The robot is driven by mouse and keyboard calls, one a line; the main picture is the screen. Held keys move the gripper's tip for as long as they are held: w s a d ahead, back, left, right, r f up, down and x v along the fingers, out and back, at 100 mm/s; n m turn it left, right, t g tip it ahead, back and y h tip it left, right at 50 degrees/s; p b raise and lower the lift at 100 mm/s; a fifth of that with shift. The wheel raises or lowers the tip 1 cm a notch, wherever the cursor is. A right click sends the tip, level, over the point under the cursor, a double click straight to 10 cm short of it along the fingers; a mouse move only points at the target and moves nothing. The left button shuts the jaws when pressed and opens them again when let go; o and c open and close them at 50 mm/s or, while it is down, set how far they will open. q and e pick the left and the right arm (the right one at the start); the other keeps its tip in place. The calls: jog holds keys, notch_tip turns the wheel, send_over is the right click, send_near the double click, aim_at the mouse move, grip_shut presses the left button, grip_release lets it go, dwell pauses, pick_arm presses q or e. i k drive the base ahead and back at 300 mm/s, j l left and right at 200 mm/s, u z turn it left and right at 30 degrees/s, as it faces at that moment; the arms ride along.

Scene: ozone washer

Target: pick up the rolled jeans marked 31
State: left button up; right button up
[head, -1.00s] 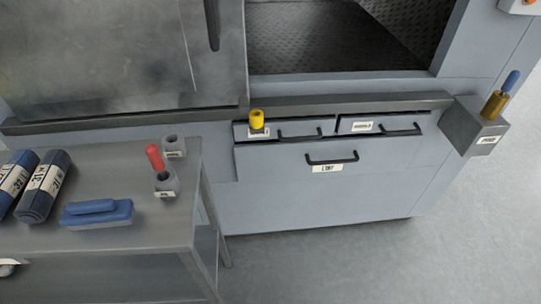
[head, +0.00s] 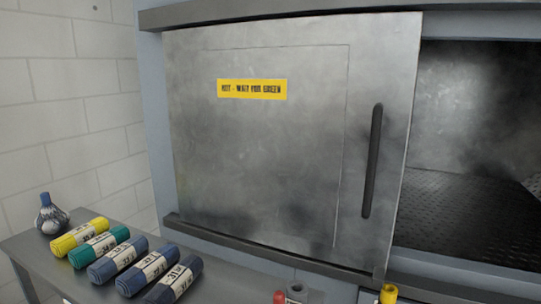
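The rolled jeans that appear to be marked 31 (head: 174,281) are a dark blue roll with a white label band. They lie at the right end of a row of rolls on the grey metal table (head: 22,247), at the bottom left of the head view. The roll's near end is close to the picture's bottom edge. Another dark blue roll (head: 147,270), whose label looks like 32, lies just to its left. Neither of my grippers is in view.
Further left lie another blue roll (head: 118,259), a teal roll (head: 99,247) and a yellow roll (head: 79,236). A dark, blue-topped object (head: 51,214) stands at the table's far left. The washer's sliding door (head: 290,140) rises behind; its opening (head: 470,150) is at right.

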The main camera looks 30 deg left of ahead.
aim_at(167, 291)
jog(key=u, duration=1.5)
